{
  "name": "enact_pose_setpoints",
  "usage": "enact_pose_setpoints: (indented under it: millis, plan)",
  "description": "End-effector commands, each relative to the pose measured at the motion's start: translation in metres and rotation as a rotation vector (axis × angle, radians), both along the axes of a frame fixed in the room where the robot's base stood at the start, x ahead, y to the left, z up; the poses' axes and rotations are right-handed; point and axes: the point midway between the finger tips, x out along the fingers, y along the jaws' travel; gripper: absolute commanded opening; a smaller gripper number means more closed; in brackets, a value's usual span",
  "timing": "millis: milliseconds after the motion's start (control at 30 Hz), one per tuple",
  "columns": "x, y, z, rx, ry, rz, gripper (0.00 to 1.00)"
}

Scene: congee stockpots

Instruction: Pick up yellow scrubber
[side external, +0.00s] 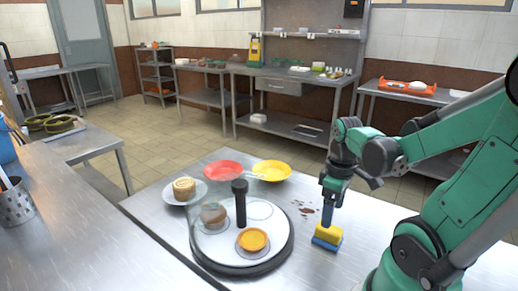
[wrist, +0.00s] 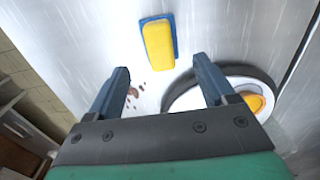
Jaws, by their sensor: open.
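The yellow scrubber (side external: 329,234) lies on the steel table, a yellow block on a blue base. In the side view my gripper (side external: 328,220) points down at it, with the fingertips overlapping its far upper part in the picture; I cannot tell whether they touch. In the wrist view the scrubber (wrist: 159,45) lies past the fingertips, roughly centred between them. My gripper (wrist: 161,68) is open with nothing between its fingers.
A round dark-rimmed tray (side external: 281,262) with a clear dome, a black post and food stands left of the scrubber. Red (side external: 222,169) and yellow (side external: 271,170) plates sit behind it. Brown stains (side external: 305,209) mark the table near my gripper. The table to the scrubber's right is clear.

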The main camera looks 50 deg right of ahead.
Motion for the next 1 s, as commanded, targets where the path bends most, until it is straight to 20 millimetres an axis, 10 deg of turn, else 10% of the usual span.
enact_pose_setpoints:
  millis: [1000]
  plan:
    - [0.0,0.0,-0.049,-0.001,-0.001,0.0,0.76]
